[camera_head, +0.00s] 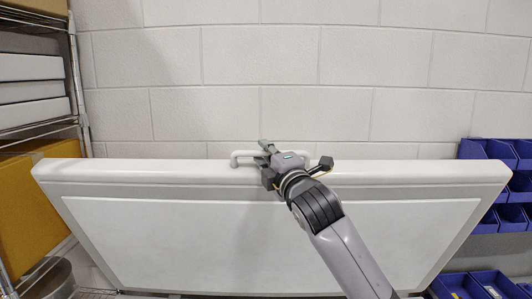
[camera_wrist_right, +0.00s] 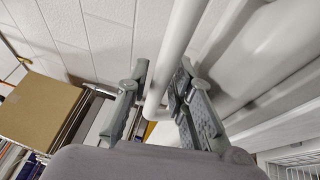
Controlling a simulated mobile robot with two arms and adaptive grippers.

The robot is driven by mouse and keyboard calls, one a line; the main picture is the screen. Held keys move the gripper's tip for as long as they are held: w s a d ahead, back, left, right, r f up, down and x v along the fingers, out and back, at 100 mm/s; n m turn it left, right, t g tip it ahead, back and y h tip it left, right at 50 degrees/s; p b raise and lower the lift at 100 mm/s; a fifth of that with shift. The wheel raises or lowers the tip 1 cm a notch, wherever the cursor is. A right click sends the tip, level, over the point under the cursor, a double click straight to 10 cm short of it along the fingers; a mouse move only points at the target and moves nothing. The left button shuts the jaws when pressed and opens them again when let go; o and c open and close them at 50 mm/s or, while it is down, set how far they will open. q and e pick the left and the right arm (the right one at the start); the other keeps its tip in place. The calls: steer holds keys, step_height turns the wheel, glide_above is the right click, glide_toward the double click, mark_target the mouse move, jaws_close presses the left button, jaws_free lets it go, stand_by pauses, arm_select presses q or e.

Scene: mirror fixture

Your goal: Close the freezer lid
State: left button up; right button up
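The white freezer lid (camera_head: 150,240) stands raised, close to upright, in front of the wall, with its inner panel facing me. A white bar handle (camera_head: 237,156) shows at its top edge, partly hidden by my right gripper (camera_head: 266,150). In the right wrist view, the handle (camera_wrist_right: 182,35) passes between the two fingers of my right gripper (camera_wrist_right: 161,85). The fingers are spread, one on each side of the bar, with a visible gap on the left. I cannot tell whether the right finger touches it. My left gripper is not in view.
A wire shelf with white boxes (camera_head: 35,92) and a yellow-brown box (camera_head: 42,205) stands at the left. Blue bins (camera_head: 484,152) are at the right. A pale block wall (camera_head: 290,60) is behind the lid. A metal pot (camera_head: 52,279) sits at the lower left.

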jaws_close()
stand_by(0.6)
